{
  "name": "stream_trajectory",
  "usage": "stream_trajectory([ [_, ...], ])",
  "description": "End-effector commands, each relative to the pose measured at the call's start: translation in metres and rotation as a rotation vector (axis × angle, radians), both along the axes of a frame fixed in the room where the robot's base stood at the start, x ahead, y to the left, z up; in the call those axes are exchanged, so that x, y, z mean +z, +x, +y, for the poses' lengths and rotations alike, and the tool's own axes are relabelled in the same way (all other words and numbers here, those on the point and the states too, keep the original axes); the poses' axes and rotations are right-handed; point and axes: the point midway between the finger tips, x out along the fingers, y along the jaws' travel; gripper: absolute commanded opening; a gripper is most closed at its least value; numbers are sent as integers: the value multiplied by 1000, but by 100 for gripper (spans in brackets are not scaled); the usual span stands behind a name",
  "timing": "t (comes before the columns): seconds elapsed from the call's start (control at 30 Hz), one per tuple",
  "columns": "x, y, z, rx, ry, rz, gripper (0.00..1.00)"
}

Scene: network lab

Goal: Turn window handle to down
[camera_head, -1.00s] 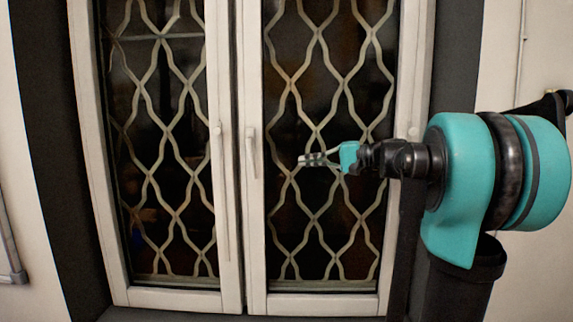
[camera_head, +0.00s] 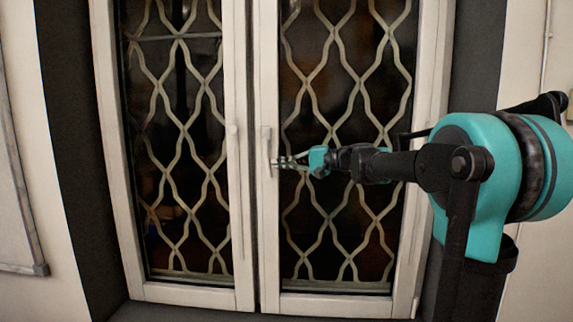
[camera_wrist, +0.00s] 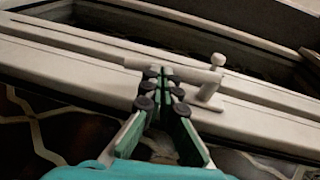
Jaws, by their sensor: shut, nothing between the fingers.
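The window handle (camera_head: 266,142) is a slim pale lever on the left stile of the right window sash. In the head view it stands upright, along the stile. In the wrist view the lever (camera_wrist: 193,73) lies roughly along the frame, with its mount and a round knob at its right end. My gripper (camera_head: 274,163) is shut and empty, with its fingertips at the lower part of the handle. In the wrist view the fingertips (camera_wrist: 165,73) overlap the lever's middle; I cannot tell whether they touch it. They hide a short piece of it.
The left window sash (camera_head: 244,285) carries a long thin vertical rod (camera_head: 236,200) close to the handle. A pale wavy grille (camera_head: 333,150) covers the dark panes. A grey-framed panel (camera_head: 20,180) is at the far left. The space before the left sash is clear.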

Motion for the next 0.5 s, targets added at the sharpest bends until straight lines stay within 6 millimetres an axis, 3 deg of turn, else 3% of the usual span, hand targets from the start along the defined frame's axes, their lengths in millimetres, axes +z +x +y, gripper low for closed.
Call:
stream_trajectory([
  [0.27,0,0,1,0,0,0,0],
  [0.5,-7,2,18,1,0,-1,0],
])
